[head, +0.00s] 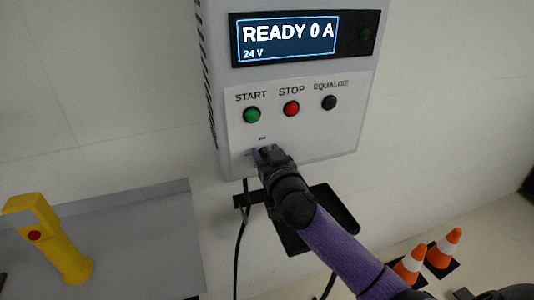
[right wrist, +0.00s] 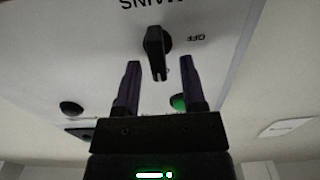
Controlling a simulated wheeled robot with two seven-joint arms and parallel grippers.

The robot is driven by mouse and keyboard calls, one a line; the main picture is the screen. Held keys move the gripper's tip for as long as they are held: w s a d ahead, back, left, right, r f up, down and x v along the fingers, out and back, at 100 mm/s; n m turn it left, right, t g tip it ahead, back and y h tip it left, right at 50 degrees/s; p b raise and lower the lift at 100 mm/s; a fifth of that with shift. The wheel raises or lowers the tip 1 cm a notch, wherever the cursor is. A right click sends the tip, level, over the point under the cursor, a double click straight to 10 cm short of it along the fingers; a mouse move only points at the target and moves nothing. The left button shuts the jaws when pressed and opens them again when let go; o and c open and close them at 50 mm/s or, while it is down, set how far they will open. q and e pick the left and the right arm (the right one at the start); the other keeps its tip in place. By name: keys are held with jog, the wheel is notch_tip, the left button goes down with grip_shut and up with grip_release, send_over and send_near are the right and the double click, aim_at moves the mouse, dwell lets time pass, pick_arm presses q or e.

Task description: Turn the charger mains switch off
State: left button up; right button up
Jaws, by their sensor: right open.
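The charger (head: 347,143) is a pale wall box with a lit display (head: 285,37) reading READY 0 A and 24 V. Its mains switch (right wrist: 156,44) is a black rotary knob, seen in the right wrist view under an inverted MAINS label. The OFF label (right wrist: 196,38) is to the knob's right in that view. My right gripper (head: 266,152) is at the charger's lower front and hides the switch in the head view. In the right wrist view its open fingers (right wrist: 160,62) stand either side of the knob's handle, with gaps showing. My left gripper is not in view.
Green START (head: 252,115), red STOP (head: 292,108) and black EQUALISE (head: 329,102) buttons sit just above the gripper. A black bracket (head: 340,208) and cable (head: 240,245) are below. A yellow post (head: 62,245) stands left; orange cones (head: 443,248) stand lower right.

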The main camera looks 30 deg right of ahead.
grip_shut()
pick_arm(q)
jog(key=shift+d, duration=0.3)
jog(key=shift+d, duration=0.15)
